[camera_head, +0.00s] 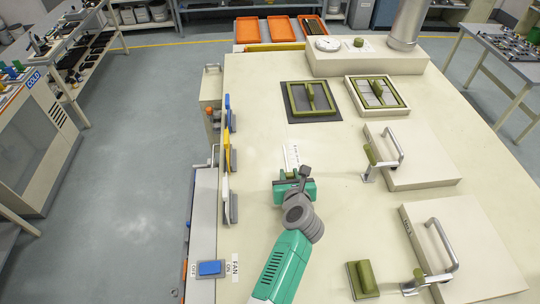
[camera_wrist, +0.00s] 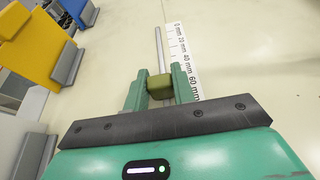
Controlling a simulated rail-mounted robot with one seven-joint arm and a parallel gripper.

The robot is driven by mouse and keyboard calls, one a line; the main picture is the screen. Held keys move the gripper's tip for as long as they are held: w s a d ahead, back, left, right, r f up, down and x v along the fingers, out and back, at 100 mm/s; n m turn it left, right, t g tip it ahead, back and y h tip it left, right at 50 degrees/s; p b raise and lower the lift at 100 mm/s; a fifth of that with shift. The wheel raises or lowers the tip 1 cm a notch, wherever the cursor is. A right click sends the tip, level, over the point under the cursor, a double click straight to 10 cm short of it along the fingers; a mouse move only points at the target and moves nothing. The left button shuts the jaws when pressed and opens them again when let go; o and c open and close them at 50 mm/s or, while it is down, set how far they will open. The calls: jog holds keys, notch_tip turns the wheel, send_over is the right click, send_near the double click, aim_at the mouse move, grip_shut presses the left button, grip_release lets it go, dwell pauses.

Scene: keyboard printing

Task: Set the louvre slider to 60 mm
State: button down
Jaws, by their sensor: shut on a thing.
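The louvre slider's olive-green knob (camera_wrist: 160,88) sits between the green fingers of my gripper (camera_wrist: 161,84) in the wrist view. The fingers are shut on it from both sides. A thin metal rail (camera_wrist: 159,48) runs away from the knob. A white scale strip (camera_wrist: 184,60) lies to the right of the rail, marked 0, 20, 40 and 60 mm, with 60 nearest me. The knob is about level with the 60 mm label; its exact reading cannot be told. In the head view, my gripper (camera_head: 296,186) is low over the cream bench top, at the near end of the scale strip (camera_head: 292,155).
Blue and yellow switches (camera_head: 229,140) line the bench's left edge. A blue fan switch (camera_head: 210,268) is nearer. Two olive-framed louvres (camera_head: 311,99) lie beyond my gripper. Boxes with metal handles (camera_head: 416,154) stand to the right. Bare bench top (camera_head: 258,110) lies ahead.

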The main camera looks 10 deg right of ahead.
jog(key=shift+r, duration=0.1)
jog(key=c, duration=1.6)
grip_release()
jog(key=o, duration=0.4)
jog(key=shift+s, duration=0.15)
jog(key=shift+o, duration=0.2)
jog(key=p+v, duration=0.1)
jog(key=v, duration=0.6)
jog(key=shift+s, duration=0.45)
